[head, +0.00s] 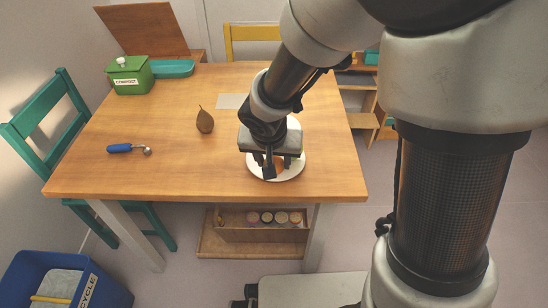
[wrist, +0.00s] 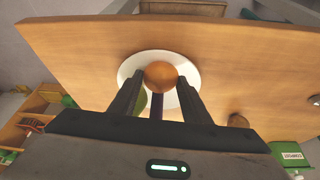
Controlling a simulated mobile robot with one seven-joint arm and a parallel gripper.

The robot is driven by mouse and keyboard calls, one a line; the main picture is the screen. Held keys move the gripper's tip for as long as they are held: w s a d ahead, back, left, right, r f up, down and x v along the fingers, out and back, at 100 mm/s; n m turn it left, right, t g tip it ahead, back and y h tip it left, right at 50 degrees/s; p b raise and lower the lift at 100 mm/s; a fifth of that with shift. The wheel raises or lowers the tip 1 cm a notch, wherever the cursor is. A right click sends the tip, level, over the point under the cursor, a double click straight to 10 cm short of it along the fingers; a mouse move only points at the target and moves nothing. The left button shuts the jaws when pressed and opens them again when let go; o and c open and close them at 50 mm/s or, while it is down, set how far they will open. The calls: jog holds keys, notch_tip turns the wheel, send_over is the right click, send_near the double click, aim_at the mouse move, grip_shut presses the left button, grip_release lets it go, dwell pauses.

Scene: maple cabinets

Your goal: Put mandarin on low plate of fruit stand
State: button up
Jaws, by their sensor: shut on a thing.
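The mandarin (wrist: 160,74) is an orange ball between the fingertips of my gripper (wrist: 160,78), which is shut on it. In the head view my gripper (head: 279,167) hangs over the table's right front part, and a bit of orange (head: 279,161) shows between the fingers. Below is a round white plate (head: 296,172), seemingly the fruit stand's; its rim (wrist: 127,68) shows around the mandarin in the wrist view. Whether the mandarin touches the plate I cannot tell. A dark purple upright piece and something green show between the fingers. My gripper hides much of the stand.
On the wooden table (head: 160,179) stand a brown pear-like fruit (head: 205,121), a blue-handled scoop (head: 127,148), a green compost bin (head: 130,76) and a teal tray (head: 172,68). A pale sheet (head: 231,101) lies behind the fruit. The table's left front is clear.

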jog(key=o, duration=1.2)
jog(key=shift+f, duration=0.1)
jog(key=shift+r+p, duration=0.4)
jog(key=d+p+v, duration=0.1)
jog(key=p+v, duration=0.3)
jog(key=v, duration=0.7)
jog(key=s+d+r+n+t, duration=0.1)
jog(key=s+d+r, duration=1.1)
jog(key=r, duration=0.1)
jog(key=shift+s+n+y, duration=0.25)
jog(key=shift+n+y, duration=0.05)
jog(key=shift+n, duration=0.1)
jog(key=shift+d+r, duration=0.1)
